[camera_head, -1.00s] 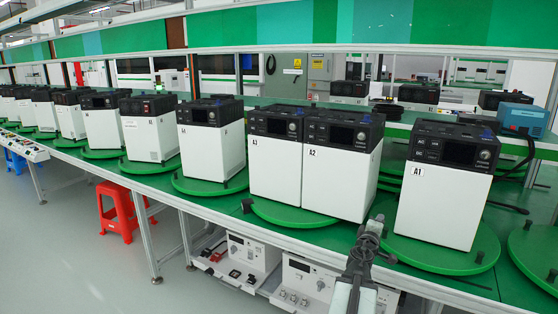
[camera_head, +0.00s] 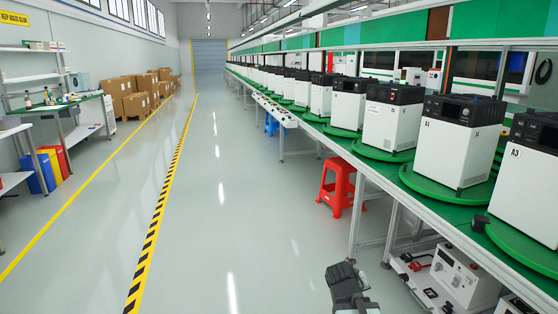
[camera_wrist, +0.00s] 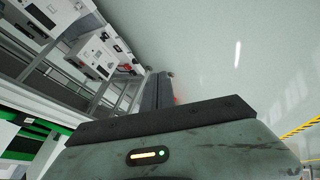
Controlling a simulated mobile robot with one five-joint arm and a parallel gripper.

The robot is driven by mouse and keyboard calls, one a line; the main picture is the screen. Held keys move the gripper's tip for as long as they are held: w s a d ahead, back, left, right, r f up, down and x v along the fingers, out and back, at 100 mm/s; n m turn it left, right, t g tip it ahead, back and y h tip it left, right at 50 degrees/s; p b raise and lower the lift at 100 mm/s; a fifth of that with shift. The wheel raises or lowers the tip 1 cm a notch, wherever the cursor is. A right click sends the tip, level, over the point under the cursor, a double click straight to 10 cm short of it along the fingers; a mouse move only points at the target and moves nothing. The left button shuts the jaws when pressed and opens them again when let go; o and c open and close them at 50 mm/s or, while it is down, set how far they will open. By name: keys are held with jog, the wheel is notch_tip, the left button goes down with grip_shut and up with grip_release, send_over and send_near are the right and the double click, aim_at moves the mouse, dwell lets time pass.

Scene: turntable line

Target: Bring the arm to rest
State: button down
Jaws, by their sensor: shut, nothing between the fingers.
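My arm (camera_head: 347,288) shows at the bottom of the head view as a dark, folded shape over the bare floor, left of the workbench and apart from it. It holds nothing that I can see. In the wrist view my gripper (camera_wrist: 158,78) shows as two dark fingers close together, shut and empty, beyond the grey wrist housing. Most of the arm is below the edge of the head view.
The green-topped line (camera_head: 385,167) with white units on round turntables runs along the right. A red stool (camera_head: 338,187) stands by its legs. The grey aisle (camera_head: 215,200) is clear. Cartons (camera_head: 130,105) and a side bench (camera_head: 60,107) are on the left.

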jog(key=s+a+f+m+g+y, duration=0.1)
jog(key=s+a+f+g+y, duration=0.45)
jog(key=s+a, duration=0.55)
notch_tip(320, 180, up, 28)
jog(key=p, duration=2.7)
jog(key=shift+s+g+h+p, duration=0.35)
jog(key=shift+f, duration=0.25)
jog(key=shift+d, duration=0.15)
